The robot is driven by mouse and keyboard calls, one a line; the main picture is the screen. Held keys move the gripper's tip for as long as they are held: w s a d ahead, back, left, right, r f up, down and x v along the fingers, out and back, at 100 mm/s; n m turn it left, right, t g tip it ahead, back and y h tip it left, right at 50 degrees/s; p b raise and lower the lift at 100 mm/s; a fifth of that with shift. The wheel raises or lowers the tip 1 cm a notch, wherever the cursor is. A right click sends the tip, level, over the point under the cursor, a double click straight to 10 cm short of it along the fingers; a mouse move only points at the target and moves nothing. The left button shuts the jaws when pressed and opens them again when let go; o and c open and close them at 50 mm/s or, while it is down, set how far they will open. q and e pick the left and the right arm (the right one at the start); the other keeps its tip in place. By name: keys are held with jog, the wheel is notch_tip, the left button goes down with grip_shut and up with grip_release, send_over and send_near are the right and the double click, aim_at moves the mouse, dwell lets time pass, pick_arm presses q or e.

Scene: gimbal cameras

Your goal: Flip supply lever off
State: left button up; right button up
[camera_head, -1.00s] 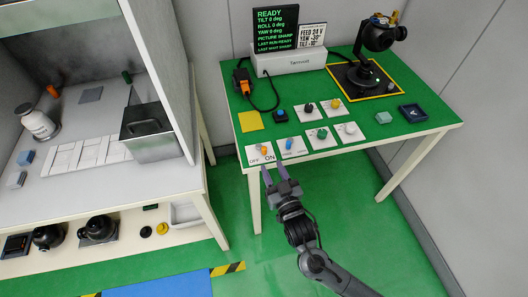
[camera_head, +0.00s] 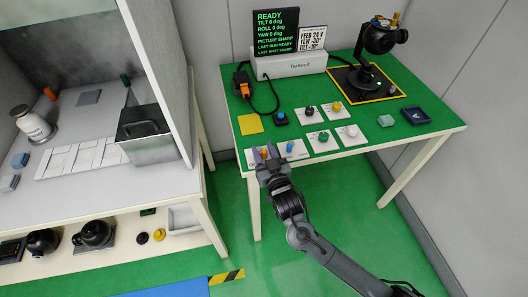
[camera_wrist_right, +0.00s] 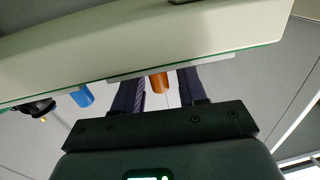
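The supply lever (camera_head: 263,153) is a small orange handle on a white OFF/ON plate (camera_head: 249,158) at the front left corner of the green table. In the right wrist view the orange lever (camera_wrist_right: 160,82) stands between my two finger pads, with a gap visible on both sides. My right gripper (camera_head: 267,158) is open at the table's front edge, its fingers reaching up over the plate and hiding part of its lettering. My left gripper is not in view.
A blue lever (camera_head: 289,147) stands on the neighbouring plate, close beside the gripper; it also shows in the wrist view (camera_wrist_right: 82,97). Several knob plates lie behind. A screen (camera_head: 275,33) reads READY, beside a gimbal camera (camera_head: 379,40). Floor before the table is free.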

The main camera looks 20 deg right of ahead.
grip_shut()
jog(key=shift+a+r+m+h+p, duration=0.2)
jog(key=shift+m+h+p, duration=0.3)
jog(key=shift+h, duration=0.2)
jog(key=shift+a+f+m+h+p, duration=0.15)
jog(key=shift+m+h+p, duration=0.1)
jog(key=shift+m+h, duration=0.25)
jog(key=shift+a+r+m+h+p, duration=0.1)
jog(key=shift+a+m+h+p, duration=0.15)
jog(key=shift+h, duration=0.35)
jog(key=shift+a+f+m+g+h, duration=0.1)
jog(key=shift+m+g+h, duration=0.4)
jog(key=shift+h, duration=0.4)
jog(key=shift+a+f+m+g+h, duration=0.1)
jog(key=shift+m+g+h, duration=0.2)
jog(key=shift+m+h, duration=0.5)
jog(key=shift+d, duration=0.1)
grip_release()
